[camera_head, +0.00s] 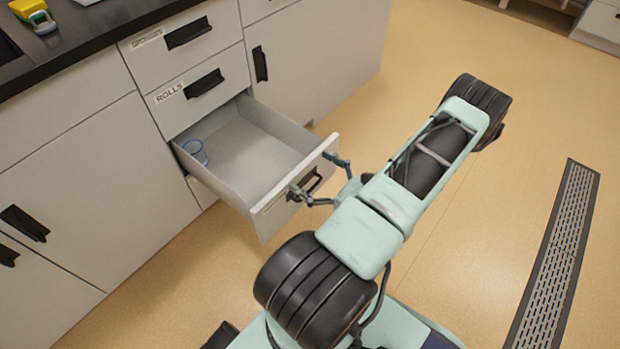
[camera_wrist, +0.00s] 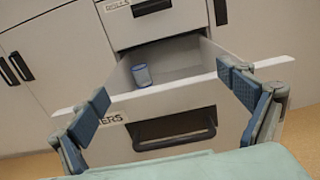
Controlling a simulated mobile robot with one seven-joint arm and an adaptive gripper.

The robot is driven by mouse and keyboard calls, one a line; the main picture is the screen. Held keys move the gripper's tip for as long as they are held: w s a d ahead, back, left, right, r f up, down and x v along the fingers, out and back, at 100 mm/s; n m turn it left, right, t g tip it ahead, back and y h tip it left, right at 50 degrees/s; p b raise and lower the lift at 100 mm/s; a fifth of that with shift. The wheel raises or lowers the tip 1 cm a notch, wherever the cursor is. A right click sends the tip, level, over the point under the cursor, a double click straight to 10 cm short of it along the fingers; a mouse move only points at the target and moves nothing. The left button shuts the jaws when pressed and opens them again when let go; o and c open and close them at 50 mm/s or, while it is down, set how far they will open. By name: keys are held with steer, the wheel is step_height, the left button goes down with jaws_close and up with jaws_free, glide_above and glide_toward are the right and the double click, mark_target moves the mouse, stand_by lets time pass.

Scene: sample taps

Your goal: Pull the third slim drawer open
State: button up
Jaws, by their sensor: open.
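The third slim drawer (camera_head: 240,152) is pulled well out from the cabinet, below the drawer labelled ROLLS. Its dark handle (camera_wrist: 175,128) is on its front, beside a label partly hidden by a finger in the wrist view. A small blue clear cup (camera_head: 195,151) stands inside near the left back; it also shows in the wrist view (camera_wrist: 141,76). My gripper (camera_head: 319,178) is at the drawer front with its fingers spread wide.
Two shut drawers, the ROLLS drawer (camera_head: 198,88) and one above it (camera_head: 180,38), are over the open one. Shut cupboard doors (camera_head: 75,190) flank it. A dark worktop (camera_head: 75,30) is at upper left.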

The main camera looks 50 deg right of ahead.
steer(key=shift+r, duration=0.8)
